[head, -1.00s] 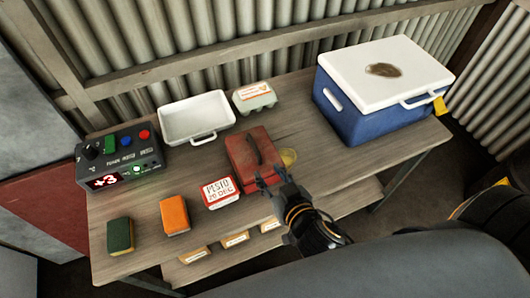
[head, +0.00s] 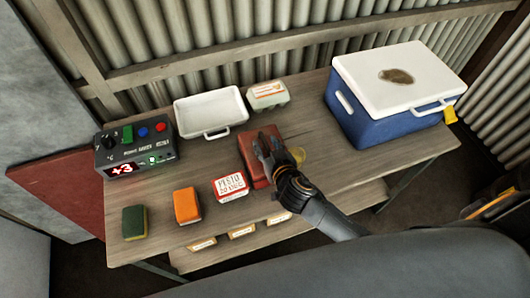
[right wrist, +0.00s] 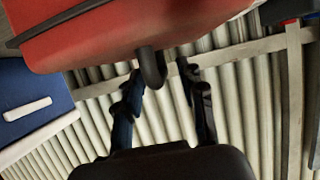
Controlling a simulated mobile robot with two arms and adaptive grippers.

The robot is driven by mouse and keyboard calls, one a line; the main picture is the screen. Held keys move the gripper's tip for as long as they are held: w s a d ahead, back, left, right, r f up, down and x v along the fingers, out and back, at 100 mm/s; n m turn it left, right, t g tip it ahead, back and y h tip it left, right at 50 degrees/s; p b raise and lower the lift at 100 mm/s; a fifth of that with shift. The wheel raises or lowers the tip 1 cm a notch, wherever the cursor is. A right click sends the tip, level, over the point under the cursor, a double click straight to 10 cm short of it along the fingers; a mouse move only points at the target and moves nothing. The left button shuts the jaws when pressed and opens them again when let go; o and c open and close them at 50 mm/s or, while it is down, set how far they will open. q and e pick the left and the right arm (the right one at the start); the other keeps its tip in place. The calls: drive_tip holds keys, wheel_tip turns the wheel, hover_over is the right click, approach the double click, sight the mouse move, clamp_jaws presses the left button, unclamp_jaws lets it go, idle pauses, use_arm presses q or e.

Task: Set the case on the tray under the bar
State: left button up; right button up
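The red case (head: 246,150) lies on the wooden bench, in the middle of the head view. Its dark handle (right wrist: 152,68) shows in the right wrist view, below the red body. The white tray (head: 208,112) sits behind and left of the case, empty, with a handle on its near side. My right gripper (head: 268,148) is over the case and hides part of it. In the right wrist view its two fingers (right wrist: 163,80) are apart, with the handle between their tips; contact is not clear. My left gripper is not in view.
A control box (head: 138,150) showing +3 stands left of the tray. An egg carton (head: 267,95) is right of the tray. A blue cooler (head: 385,115) stands at the right.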

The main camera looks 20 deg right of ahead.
drive_tip(key=shift+x, duration=0.85)
drive_tip(key=shift+s, duration=0.1)
drive_tip(key=shift+c, duration=0.4)
clamp_jaws()
drive_tip(key=shift+r, duration=0.2)
